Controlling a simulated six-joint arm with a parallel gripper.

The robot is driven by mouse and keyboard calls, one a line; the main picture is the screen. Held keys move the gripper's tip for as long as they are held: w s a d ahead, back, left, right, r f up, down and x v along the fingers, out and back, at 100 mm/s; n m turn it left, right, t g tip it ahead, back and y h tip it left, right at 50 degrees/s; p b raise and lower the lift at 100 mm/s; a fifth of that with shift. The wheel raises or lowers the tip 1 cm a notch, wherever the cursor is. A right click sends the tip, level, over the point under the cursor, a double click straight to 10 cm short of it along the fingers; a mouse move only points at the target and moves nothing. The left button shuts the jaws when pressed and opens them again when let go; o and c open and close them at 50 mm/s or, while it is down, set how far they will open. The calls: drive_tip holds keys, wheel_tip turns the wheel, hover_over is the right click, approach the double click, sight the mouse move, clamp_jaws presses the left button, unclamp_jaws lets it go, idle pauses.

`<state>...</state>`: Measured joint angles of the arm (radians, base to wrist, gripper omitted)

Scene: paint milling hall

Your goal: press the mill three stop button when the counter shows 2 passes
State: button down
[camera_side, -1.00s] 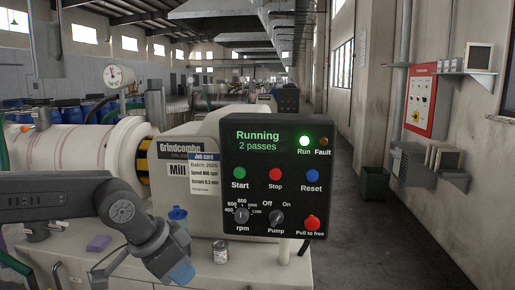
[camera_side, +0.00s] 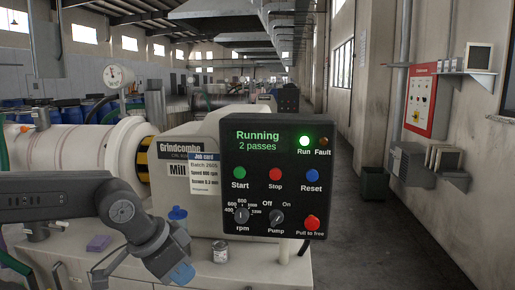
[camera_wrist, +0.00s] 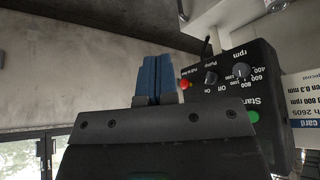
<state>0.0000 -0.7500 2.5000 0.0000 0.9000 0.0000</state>
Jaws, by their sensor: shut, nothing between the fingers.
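The control panel (camera_side: 262,215) faces the side camera, and its display (camera_side: 257,141) reads "Running 2 passes". The green Run lamp (camera_side: 304,141) is lit; the Fault lamp (camera_side: 324,141) looks dark. The red Stop button (camera_side: 275,174) sits between the green Start button (camera_side: 239,173) and blue Reset button (camera_side: 312,174). My gripper (camera_side: 182,274) is low, left of the panel and apart from the Stop button. In the wrist view its blue fingers (camera_wrist: 157,80) are shut and empty; the panel (camera_wrist: 260,80) appears rotated beside them, with Stop not visible.
Below are the rpm dial (camera_side: 242,213), Pump switch (camera_side: 276,217) and red pull-to-free button (camera_side: 312,222). A job card (camera_side: 205,173) covers part of the mill's label.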

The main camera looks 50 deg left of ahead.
sight(274, 177)
drive_tip(key=w+a+r+m+t, duration=0.1)
drive_tip(key=w+r+m+t, duration=0.1)
drive_tip(key=w, duration=0.6)
drive_tip(key=w+a+r+m+t, duration=0.1)
drive_tip(key=w+r+m+t, duration=0.2)
drive_tip(key=w, duration=0.4)
drive_tip(key=w+a+r+m+t, duration=0.1)
drive_tip(key=w+r+m+t, duration=0.1)
drive_tip(key=w+m+t, duration=0.2)
drive_tip(key=w+m, duration=0.2)
drive_tip(key=w, duration=0.2)
drive_tip(key=shift+w+a+r+m+t, duration=0.2)
drive_tip(key=shift+w+a+m+t, duration=0.1)
drive_tip(key=shift+a+t, duration=0.1)
drive_tip(key=shift+w+a, duration=3.1)
drive_tip(key=shift+w+a, duration=0.25)
drive_tip(key=shift+w, duration=0.05)
